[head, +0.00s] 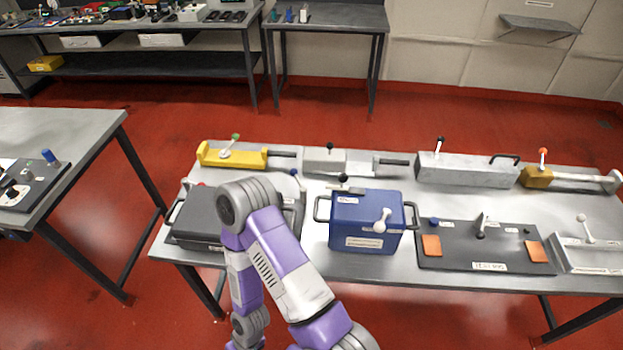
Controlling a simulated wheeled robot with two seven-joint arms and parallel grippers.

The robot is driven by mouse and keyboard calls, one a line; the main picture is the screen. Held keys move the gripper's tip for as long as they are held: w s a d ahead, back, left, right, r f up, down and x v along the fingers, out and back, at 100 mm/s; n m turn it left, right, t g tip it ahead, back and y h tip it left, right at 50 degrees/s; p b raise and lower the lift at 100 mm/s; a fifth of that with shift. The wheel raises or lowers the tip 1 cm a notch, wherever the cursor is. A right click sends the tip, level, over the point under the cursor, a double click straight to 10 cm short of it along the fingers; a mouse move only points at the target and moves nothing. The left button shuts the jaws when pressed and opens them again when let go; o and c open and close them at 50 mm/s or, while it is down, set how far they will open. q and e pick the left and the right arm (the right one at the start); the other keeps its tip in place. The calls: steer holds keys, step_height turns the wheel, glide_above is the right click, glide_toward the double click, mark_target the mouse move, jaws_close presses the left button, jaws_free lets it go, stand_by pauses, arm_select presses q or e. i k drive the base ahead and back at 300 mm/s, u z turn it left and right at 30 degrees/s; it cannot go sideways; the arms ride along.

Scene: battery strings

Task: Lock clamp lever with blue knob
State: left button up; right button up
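A lever with a dark blue knob (295,173) stands near the right end of the dark grey case, beside my arm; its base is partly hidden. A second blue knob (48,155) stands up on a dark board on the left table. A small dark blue knob (434,221) is on the black testing board. I cannot tell from this view which of these belongs to the clamp lever, or whether any lever is locked. One of my arms, purple and grey, bends up in front of the bench. Neither gripper shows.
The dark grey case (195,222) is partly hidden by my arm. A blue box (365,240) with handles stands right of it. Behind are a yellow clamp (215,156), a grey clamp (325,162) and a long grey box (465,173). The black testing board (450,258) is at right.

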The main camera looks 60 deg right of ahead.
mark_target(293, 173)
steer(key=k, duration=0.1)
steer(key=z, duration=1)
